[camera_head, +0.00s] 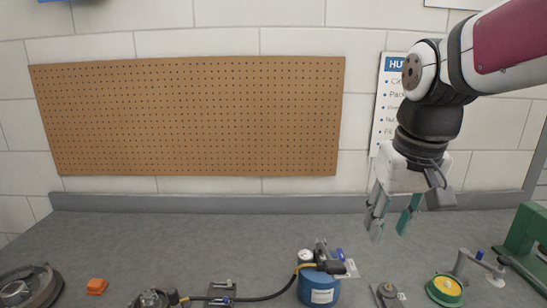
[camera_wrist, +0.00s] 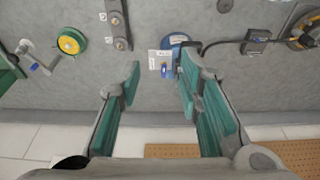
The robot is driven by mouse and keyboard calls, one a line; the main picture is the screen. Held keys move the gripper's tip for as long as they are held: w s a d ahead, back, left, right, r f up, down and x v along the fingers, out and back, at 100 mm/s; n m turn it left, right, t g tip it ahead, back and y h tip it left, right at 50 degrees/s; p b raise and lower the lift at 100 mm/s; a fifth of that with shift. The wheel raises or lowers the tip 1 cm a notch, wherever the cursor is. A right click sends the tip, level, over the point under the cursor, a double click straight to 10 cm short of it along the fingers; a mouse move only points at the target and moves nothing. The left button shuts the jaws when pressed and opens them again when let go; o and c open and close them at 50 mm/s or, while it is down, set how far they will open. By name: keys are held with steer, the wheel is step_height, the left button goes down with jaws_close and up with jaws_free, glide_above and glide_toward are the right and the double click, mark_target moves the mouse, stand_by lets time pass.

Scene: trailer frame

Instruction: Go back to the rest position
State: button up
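My gripper (camera_head: 391,215) hangs from my arm at the right of the head view, above the grey worktop and near the back wall. Its teal-padded fingers point down and stand apart, with nothing between them. The wrist view also shows my gripper (camera_wrist: 160,85) open and empty. The blue canister (camera_head: 319,287) with its black hose stands on the worktop, lower and left of my gripper. No fingertip touches any object.
The worktop (camera_head: 200,235) holds an orange block (camera_head: 96,286), a round dark device (camera_head: 28,287), a yellow-green wheel (camera_head: 445,289) and a green machine (camera_head: 526,235) along the front. A pegboard (camera_head: 190,115) hangs on the wall. The worktop's back strip is clear.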

steer(key=s+f+t, duration=0.2)
steer(key=s+f, duration=0.1)
steer(key=s, duration=1.1)
steer(key=shift+s+d+f, duration=0.2)
steer(key=shift+s, duration=0.05)
